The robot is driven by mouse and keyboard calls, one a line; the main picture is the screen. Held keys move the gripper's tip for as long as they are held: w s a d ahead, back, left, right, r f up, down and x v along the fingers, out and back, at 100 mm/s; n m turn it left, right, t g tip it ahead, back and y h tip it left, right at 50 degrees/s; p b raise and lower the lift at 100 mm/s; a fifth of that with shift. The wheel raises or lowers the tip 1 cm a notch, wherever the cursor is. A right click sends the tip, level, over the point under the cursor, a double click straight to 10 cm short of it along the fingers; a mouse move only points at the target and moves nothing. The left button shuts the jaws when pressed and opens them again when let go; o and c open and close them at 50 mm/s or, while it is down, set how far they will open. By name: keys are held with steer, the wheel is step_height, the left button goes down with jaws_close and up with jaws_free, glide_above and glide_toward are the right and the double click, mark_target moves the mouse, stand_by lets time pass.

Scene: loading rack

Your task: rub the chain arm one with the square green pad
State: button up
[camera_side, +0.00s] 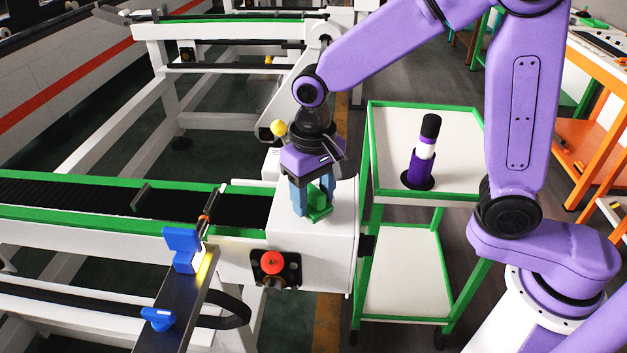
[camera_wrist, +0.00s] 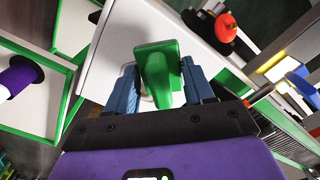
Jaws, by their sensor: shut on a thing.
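My gripper (camera_side: 314,196) points down over the white end housing of the nearest chain arm. Its blue fingers are shut on the green pad (camera_side: 319,208), which also shows between the fingers in the wrist view (camera_wrist: 158,75). The pad's lower side is hidden, and I cannot tell whether it touches the housing. The nearest chain arm (camera_side: 95,197) has green edges and a dark chain track, running left from the white housing (camera_side: 338,240). Other similar arms stand behind it; no label shows which is one.
A red button (camera_side: 272,263) is on the housing front, also in the wrist view (camera_wrist: 226,27). Blue blocks (camera_side: 183,248) stand on a dark bar at front left. A green-edged cart (camera_side: 390,150) at right holds a purple and white bottle (camera_side: 426,150). A yellow knob (camera_side: 278,128) is near my wrist.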

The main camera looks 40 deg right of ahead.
steer(key=shift+w+d+f, duration=0.15)
steer(key=shift+w+f, duration=0.05)
steer(key=shift+f, duration=0.25)
steer(key=shift+w+d, duration=2.65)
steer(key=shift+d, duration=0.05)
steer(key=shift+s+a, duration=2.9)
steer(key=shift+a, duration=0.05)
steer(key=shift+w+d, duration=0.35)
steer(key=shift+w, duration=0.35)
steer(key=shift+w+d, duration=2.4)
steer(key=shift+d, duration=0.05)
steer(key=shift+s+a, duration=2.95)
steer(key=shift+w+d+r, duration=0.1)
steer(key=shift+r, duration=3.9)
